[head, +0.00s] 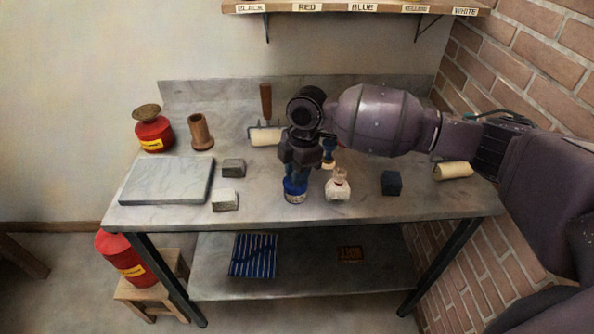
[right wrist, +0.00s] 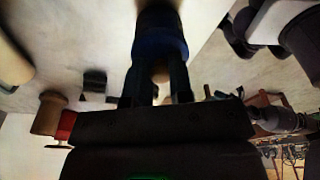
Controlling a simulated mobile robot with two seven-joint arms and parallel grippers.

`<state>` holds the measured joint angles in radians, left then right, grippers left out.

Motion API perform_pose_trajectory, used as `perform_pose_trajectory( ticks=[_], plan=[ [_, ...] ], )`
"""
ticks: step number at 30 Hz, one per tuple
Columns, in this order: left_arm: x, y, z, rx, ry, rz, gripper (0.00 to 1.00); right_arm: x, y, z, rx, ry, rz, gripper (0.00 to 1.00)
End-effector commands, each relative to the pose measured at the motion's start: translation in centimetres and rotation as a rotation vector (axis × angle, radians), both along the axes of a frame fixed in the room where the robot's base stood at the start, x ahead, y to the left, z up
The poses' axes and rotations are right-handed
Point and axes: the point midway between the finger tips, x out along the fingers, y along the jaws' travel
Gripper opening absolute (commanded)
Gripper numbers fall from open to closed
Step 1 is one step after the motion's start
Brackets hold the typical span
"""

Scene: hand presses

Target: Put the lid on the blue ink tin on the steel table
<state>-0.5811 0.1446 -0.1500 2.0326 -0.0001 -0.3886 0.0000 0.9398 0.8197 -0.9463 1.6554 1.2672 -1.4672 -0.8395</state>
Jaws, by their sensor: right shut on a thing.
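My right gripper (head: 295,176) points down over the front middle of the steel table (head: 262,208). It is shut on a blue lid (head: 295,184), which also shows between the dark fingers in the right wrist view (right wrist: 160,46). Directly under the lid is the blue ink tin (head: 295,198), its lower side pale and speckled. The lid is at the tin's top; I cannot tell whether it is fully seated or just above it. The fingers hide much of the lid. My left gripper is out of view.
A glass jar (head: 338,187) stands close right of the tin, with a dark block (head: 391,183) farther right. A roller (head: 265,137) and a red can (head: 154,134) are behind.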

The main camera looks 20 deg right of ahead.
Motion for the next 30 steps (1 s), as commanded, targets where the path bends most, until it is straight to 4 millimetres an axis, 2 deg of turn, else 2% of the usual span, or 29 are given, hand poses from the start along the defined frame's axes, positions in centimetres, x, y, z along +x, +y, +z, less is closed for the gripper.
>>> perform_pose_trajectory(
  ticks=[30],
  plan=[
    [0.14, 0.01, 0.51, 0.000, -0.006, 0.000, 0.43, 0.01, 0.03, -0.31, 0.000, 0.000, 0.000, 0.00]
  ],
)
